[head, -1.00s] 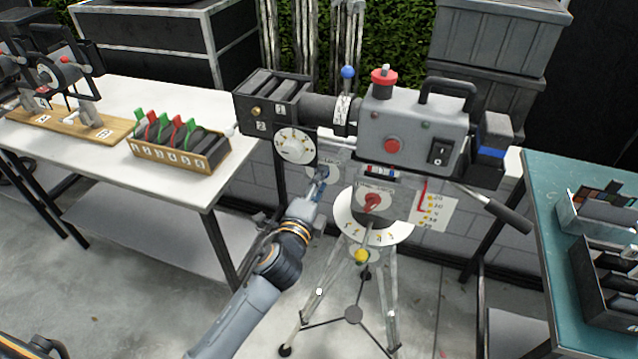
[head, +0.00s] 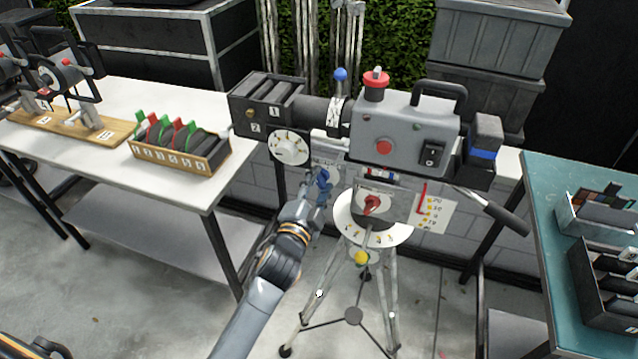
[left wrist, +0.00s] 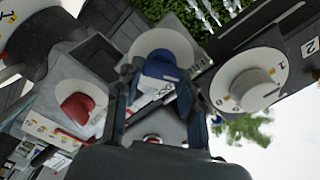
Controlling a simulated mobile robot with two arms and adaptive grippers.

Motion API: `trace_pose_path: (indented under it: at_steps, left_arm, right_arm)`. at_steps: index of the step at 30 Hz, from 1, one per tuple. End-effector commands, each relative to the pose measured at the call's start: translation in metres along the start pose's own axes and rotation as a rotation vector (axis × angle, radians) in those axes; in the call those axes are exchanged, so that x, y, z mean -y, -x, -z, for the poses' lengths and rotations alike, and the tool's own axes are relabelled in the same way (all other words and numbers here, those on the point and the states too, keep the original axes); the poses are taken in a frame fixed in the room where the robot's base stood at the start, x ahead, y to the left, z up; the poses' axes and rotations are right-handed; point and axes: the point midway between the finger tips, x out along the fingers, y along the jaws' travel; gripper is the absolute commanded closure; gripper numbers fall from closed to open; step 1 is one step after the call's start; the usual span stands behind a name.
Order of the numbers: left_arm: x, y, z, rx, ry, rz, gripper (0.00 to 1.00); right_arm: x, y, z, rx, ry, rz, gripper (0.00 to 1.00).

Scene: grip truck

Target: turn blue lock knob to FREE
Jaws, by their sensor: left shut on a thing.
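The blue lock knob (left wrist: 158,64) sits on a round white dial in the left wrist view, between the fingers of my left gripper (left wrist: 157,84). The gripper is shut on it. In the head view my left gripper (head: 322,184) reaches the small plate below the camera's front, and its blue-grey fingers hide most of the knob. The lettering around the knob is too small or covered to read, so I cannot tell its setting. The grey camera (head: 405,127) stands on a tripod. My right gripper is not in view.
A red knob (head: 371,204) is close right of my left gripper, and a white numbered dial (head: 289,147) is above left. A handle (head: 502,216) sticks out right. Tripod legs stand below. A white table (head: 80,165) is left, a teal table (head: 535,190) right.

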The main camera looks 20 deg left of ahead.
Motion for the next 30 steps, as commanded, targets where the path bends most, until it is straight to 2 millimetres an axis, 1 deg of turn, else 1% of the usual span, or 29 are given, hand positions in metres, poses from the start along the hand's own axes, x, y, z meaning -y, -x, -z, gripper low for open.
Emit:
trace_pose_path:
  at_steps: [13, 14, 15, 17, 30]
  left_arm:
    - [-0.0015, 0.0003, -0.0008, 0.002, 0.013, -0.003, 0.92]
    - [-0.0015, 0.0003, -0.0008, 0.002, 0.013, -0.003, 0.57]
    - [-0.0015, 0.0003, -0.0009, 0.002, 0.013, -0.003, 0.49]
    - [-0.0012, 0.0003, -0.0010, 0.002, 0.012, -0.002, 0.38]
    - [0.0017, 0.0000, 0.0001, -0.001, 0.009, 0.003, 0.38]
  right_arm:
    - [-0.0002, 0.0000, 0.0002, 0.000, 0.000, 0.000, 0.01]
    - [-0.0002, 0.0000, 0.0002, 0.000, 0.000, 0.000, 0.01]
    - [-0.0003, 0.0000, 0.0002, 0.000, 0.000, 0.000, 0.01]
    - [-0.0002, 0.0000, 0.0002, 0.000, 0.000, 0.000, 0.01]
    - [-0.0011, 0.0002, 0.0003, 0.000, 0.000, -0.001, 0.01]
